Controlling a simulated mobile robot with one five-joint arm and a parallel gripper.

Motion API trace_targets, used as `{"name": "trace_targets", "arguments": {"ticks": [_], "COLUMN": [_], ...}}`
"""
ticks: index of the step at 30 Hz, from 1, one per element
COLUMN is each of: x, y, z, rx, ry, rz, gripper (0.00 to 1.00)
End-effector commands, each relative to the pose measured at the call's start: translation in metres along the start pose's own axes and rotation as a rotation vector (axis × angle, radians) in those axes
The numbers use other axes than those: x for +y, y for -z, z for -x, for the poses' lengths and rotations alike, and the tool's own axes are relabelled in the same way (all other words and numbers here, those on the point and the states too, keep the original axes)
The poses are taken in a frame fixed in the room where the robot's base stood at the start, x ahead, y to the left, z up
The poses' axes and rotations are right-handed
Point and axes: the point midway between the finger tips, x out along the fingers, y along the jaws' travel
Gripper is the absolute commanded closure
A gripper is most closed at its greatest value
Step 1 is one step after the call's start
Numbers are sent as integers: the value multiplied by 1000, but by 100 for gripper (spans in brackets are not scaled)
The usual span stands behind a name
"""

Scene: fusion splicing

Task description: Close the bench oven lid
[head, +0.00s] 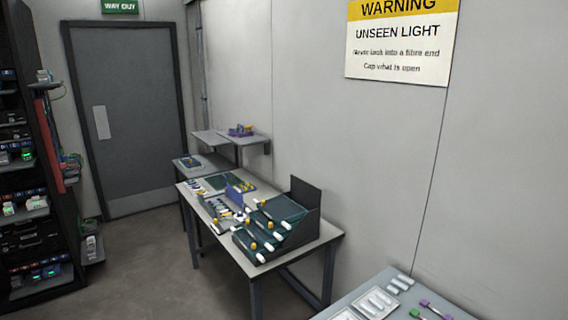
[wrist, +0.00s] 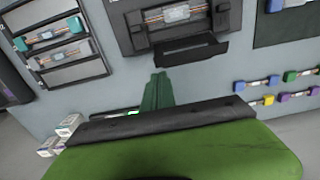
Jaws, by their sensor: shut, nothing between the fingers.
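In the wrist view my gripper (wrist: 157,78) is shut and empty, its green fingers together and pointing away over a grey surface. Just beyond the fingertips is a dark unit (wrist: 125,22), which looks like the bench oven. A pale strip with orange ends lies in its recess. A dark flap (wrist: 180,54), seemingly its lid, stands out open along the near side. The fingertips are close to this flap; I cannot tell whether they touch it. My gripper does not show in the head view.
Coloured connectors (wrist: 262,100) lie right, white boxes (wrist: 68,124) lower left. In the head view a bench (head: 222,247) carries dark trays (head: 277,238); another table (head: 345,300) is at lower right. Floor between bench and rack is clear.

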Motion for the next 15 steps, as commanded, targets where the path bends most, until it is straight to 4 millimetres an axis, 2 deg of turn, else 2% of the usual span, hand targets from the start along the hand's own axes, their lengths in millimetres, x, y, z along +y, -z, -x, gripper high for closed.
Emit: {"name": "trace_targets", "arguments": {"ticks": [9, 15], "x": [0, 0], "y": [0, 0], "z": [-18, -22], "rx": [0, 0], "ry": [0, 0], "rz": [0, -1], "gripper": [100, 100]}}
